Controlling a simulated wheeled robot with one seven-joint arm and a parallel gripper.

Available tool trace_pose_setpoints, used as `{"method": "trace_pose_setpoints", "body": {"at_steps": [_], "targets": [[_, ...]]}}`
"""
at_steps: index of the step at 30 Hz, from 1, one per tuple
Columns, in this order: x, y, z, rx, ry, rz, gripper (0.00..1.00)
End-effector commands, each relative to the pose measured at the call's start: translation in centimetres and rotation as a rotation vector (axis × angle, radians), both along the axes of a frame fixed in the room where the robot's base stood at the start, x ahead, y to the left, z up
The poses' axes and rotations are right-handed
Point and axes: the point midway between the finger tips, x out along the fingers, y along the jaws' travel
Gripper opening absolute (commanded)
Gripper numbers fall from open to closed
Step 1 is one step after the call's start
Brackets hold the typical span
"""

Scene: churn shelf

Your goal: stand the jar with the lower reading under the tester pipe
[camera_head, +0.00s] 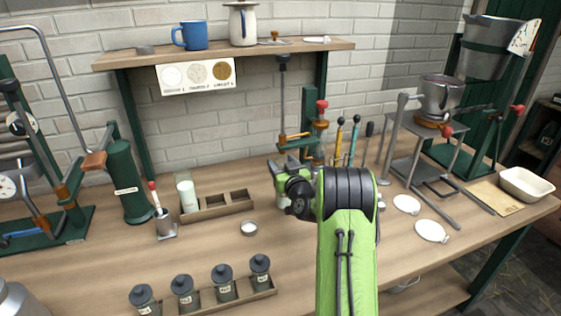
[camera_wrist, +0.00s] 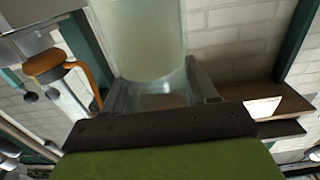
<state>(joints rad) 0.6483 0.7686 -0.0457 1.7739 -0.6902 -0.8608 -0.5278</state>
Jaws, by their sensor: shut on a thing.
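My gripper (camera_wrist: 160,92) is shut on a clear glass jar (camera_wrist: 145,40) with pale contents, its two fingers on either side of the jar's lower part. In the head view the gripper is mostly hidden by my own wrist and green arm, in front of the tester stand. A second jar (camera_head: 187,194) with whitish contents stands upright in the left end of the wooden rack. The tester (camera_head: 294,137) is a green stand with a thin vertical pipe and orange fittings. The gap between the held jar and the pipe cannot be judged. No reading is legible.
The wooden rack (camera_head: 228,203) has empty square slots. A small round dish (camera_head: 249,228) lies in front of it. Several dark-lidded pots (camera_head: 223,281) line the front edge. A green canister (camera_head: 129,181) stands left, and a metal stand (camera_head: 425,150) stands right. The shelf (camera_head: 222,52) overhangs the back.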

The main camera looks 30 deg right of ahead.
Motion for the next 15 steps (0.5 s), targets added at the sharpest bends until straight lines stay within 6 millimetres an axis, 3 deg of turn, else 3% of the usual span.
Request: {"method": "trace_pose_setpoints", "body": {"at_steps": [2, 5, 15], "targets": [[1.6, -0.3, 0.4, -0.001, -0.005, 0.0, 0.0], [1.5, -0.4, -1.4, 0.003, -0.002, -0.003, 0.0], [1.4, -0.4, -1.6, 0.0, -0.003, -0.001, 0.0]]}}
